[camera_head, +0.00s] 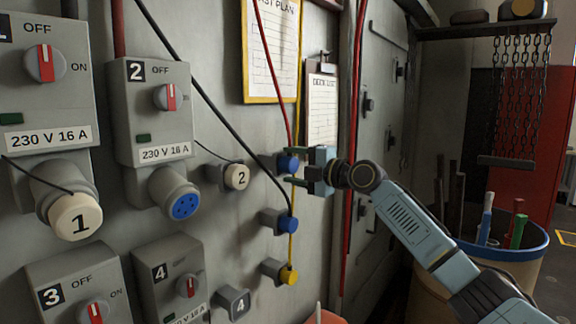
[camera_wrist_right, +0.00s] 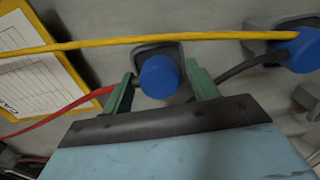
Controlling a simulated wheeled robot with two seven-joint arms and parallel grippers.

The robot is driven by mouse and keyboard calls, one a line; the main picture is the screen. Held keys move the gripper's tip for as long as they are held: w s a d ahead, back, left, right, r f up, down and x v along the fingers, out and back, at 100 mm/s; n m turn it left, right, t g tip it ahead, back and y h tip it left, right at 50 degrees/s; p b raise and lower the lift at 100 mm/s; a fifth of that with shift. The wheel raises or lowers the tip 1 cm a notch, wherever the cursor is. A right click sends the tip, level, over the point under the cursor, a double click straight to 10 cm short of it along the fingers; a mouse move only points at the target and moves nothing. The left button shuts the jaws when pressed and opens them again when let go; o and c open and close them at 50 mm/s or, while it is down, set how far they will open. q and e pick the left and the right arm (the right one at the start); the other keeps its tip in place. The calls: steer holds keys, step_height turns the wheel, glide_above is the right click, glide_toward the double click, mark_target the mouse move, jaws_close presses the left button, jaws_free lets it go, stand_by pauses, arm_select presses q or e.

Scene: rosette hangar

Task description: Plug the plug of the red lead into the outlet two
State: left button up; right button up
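The red lead (camera_head: 273,75) hangs down to a blue plug (camera_head: 287,164), which sits in a grey holder on the wall. My right gripper (camera_head: 292,165) is at this plug. In the right wrist view the open green fingers (camera_wrist_right: 160,88) stand on either side of the blue plug (camera_wrist_right: 160,77), with small gaps showing. Outlet two is the grey socket with a bare blue face (camera_head: 186,206) under the box marked 2 (camera_head: 151,110). Its switch points up and its cap marked 2 (camera_head: 236,177) is parked to the right. My left gripper is not in view.
A black lead's blue plug (camera_head: 288,224) and a yellow plug (camera_head: 287,274) are parked below. Outlet one wears a cap (camera_head: 76,217). The yellow lead (camera_wrist_right: 90,44) crosses above the fingers in the wrist view. A bin (camera_head: 505,252) stands at right.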

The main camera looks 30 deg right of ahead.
mark_target(294, 166)
steer(key=c, duration=1.2)
steer(key=shift+o, duration=0.2)
steer(key=shift+s+d+f, duration=0.1)
steer(key=shift+s+d, duration=0.05)
steer(key=shift+s, duration=0.1)
steer(key=shift+b+v, duration=1.95)
steer(key=shift+v, duration=0.8)
